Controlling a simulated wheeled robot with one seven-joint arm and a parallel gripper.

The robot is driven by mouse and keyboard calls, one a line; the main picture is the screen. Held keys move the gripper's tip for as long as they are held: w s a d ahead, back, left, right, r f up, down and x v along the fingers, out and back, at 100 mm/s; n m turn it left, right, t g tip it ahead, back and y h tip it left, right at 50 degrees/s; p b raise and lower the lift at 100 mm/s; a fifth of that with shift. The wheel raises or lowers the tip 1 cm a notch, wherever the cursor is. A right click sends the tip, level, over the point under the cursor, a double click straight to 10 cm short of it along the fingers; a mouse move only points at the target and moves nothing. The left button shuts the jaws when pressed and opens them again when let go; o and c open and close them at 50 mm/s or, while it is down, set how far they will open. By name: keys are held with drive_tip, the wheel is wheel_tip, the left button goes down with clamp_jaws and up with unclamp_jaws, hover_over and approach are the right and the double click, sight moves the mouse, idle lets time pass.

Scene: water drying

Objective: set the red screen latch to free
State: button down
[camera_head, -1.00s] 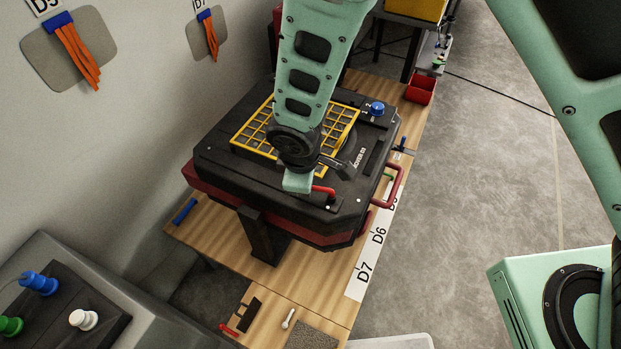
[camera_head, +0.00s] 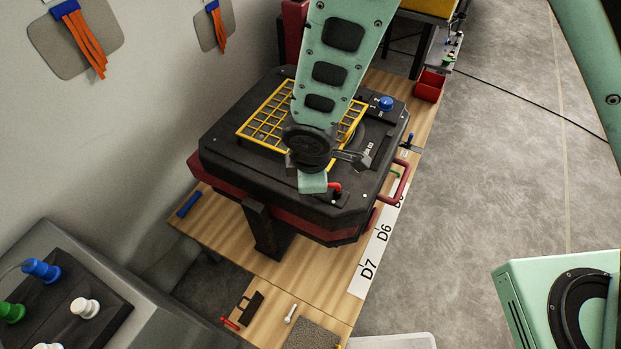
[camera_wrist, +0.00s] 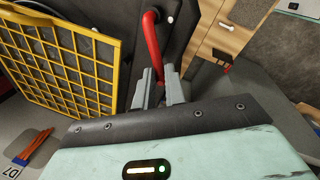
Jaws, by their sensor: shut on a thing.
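The red screen latch (camera_wrist: 152,38) is a bent red bar on the black machine top, beside the yellow grid screen (camera_wrist: 62,62) in the wrist view. My gripper (camera_wrist: 159,82) is shut on the latch, its two grey fingers on either side of the red bar. In the head view the latch (camera_head: 335,187) shows only as a short red piece at the machine's front edge, partly hidden by my gripper. The yellow screen (camera_head: 262,118) lies flat on the black machine (camera_head: 225,160), partly covered by my arm.
A blue knob (camera_head: 386,103) sits at the machine's back right, and a dark red handle (camera_head: 401,180) juts from its right side. The wooden bench (camera_head: 230,222) carries small tools in front. A red bin (camera_head: 430,85) stands at the back. Open floor lies to the right.

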drive_tip(key=c, duration=1.5)
unclamp_jaws()
drive_tip(key=shift+o, duration=0.2)
drive_tip(key=s+r+b, duration=0.1)
drive_tip(key=s+r, duration=0.2)
drive_tip(key=r, duration=1.4)
drive_tip(key=shift+s, duration=0.2)
drive_tip(key=s+d+r+m+g, duration=0.2)
drive_tip(key=s+d+m, duration=0.8)
drive_tip(key=s+d, duration=0.1)
drive_tip(key=shift+s+d+m+y, duration=0.3)
drive_tip(key=shift+s+d, duration=0.05)
drive_tip(key=shift+d, duration=0.5)
